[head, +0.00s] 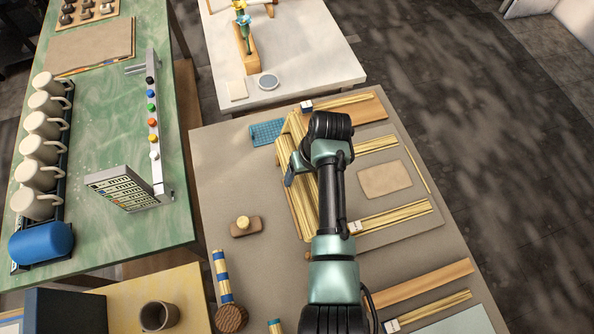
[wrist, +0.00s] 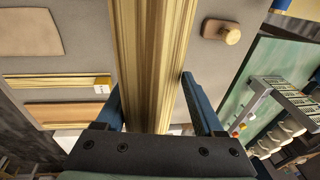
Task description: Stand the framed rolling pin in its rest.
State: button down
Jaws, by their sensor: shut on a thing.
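A long gold ribbed piece (wrist: 152,45), like frame moulding, runs between the two blue fingers of my gripper (wrist: 155,100) in the wrist view. My gripper is shut on it. The same piece (head: 304,205) shows in the head view, lying lengthwise along the grey-brown table, partly hidden by my arm; I cannot tell whether it touches the table. No plain rolling pin shape shows, and I cannot tell whether this piece is it. I cannot make out a rest for certain.
Gold strips (head: 395,215) lie on boards right of my arm. A small knobbed wooden block (head: 245,226) and a teal gridded piece (head: 267,132) lie left. A green table (head: 105,130) holds mugs and a rack.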

jog(key=shift+f+b, duration=4.15)
jog(key=shift+f, duration=0.9)
jog(key=shift+w, duration=0.1)
jog(key=shift+s+a+f+t+h+p, duration=0.2)
jog(key=shift+a+t+h+p, duration=0.1)
jog(key=shift+h+p, duration=0.55)
jog(key=shift+f+b, duration=0.35)
jog(key=shift+f, duration=0.05)
